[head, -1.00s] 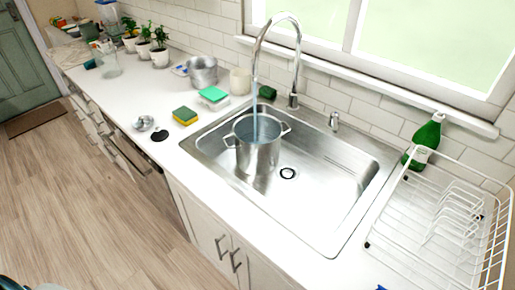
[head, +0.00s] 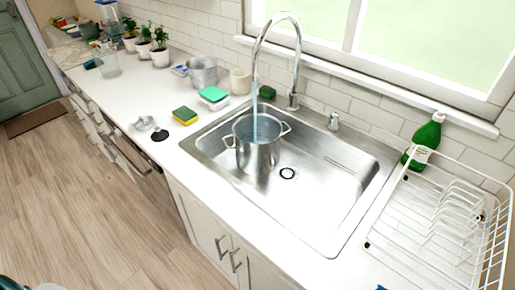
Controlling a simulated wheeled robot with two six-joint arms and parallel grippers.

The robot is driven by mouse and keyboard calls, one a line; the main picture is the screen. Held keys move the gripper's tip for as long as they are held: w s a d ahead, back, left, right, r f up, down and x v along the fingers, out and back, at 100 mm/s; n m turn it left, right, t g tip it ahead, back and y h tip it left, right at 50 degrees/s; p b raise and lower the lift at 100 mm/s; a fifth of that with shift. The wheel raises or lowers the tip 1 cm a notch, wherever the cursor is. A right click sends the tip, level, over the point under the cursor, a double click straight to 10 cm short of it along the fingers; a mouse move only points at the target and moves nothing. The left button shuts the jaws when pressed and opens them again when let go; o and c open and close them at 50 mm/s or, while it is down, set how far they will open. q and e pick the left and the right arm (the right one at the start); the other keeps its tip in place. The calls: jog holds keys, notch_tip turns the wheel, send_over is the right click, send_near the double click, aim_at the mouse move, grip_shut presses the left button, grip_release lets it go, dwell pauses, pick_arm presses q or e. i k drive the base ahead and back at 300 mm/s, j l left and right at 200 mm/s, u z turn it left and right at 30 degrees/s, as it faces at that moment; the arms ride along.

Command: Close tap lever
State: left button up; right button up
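The chrome tap (head: 298,62) rises behind the sink and arches over it. A stream of water (head: 254,108) runs from its spout into a metal pot (head: 257,155) standing in the sink (head: 310,205). The tap's lever is small at the tap base (head: 293,101); its exact position is hard to tell. A separate small chrome fixture (head: 333,121) stands on the sink's back rim, right of the tap. Neither of my grippers can be made out in the head view.
A white wire dish rack (head: 400,222) and a green bottle (head: 425,140) stand right of the sink. Sponges (head: 185,116), a cream cup (head: 241,81) and a metal pot (head: 203,70) stand left of it. The window sill (head: 375,83) runs behind the tap. The floor (head: 90,215) is clear.

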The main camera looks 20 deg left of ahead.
aim_at(334, 115)
jog(key=k+j+z, duration=0.1)
jog(key=j+z, duration=0.15)
jog(key=z, duration=0.2)
jog(key=k+j+z, duration=0.1)
jog(key=z, duration=0.35)
jog(key=k+j+z, duration=0.15)
jog(key=z, duration=0.3)
jog(key=j, duration=0.1)
